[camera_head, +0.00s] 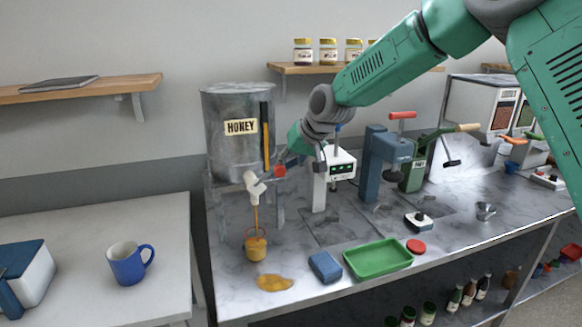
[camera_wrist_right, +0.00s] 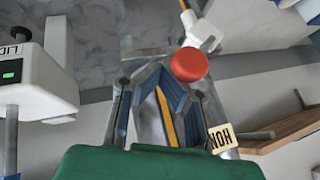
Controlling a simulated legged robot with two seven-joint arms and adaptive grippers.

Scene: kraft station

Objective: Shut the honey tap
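The grey honey tank (camera_head: 225,150) carries a HONEY label and a yellow level strip. Its white tap (camera_head: 254,183) has a red knob (camera_head: 280,171) on its right side. A thin honey stream falls from the tap into a yellow jar (camera_head: 256,248) below. A honey puddle (camera_head: 275,283) lies in front. My right gripper (camera_wrist_right: 163,72) looks shut and empty, its tips drawn together. The red knob (camera_wrist_right: 189,65) and white tap (camera_wrist_right: 204,30) show just beyond and right of its tips. Contact cannot be made out. My left gripper is not in view.
A white device with a green display (camera_head: 342,165) stands close right of the tap. A blue sponge (camera_head: 325,267), green tray (camera_head: 378,258) and red lid (camera_head: 416,246) lie along the front. A blue mug (camera_head: 127,265) stands on the left table.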

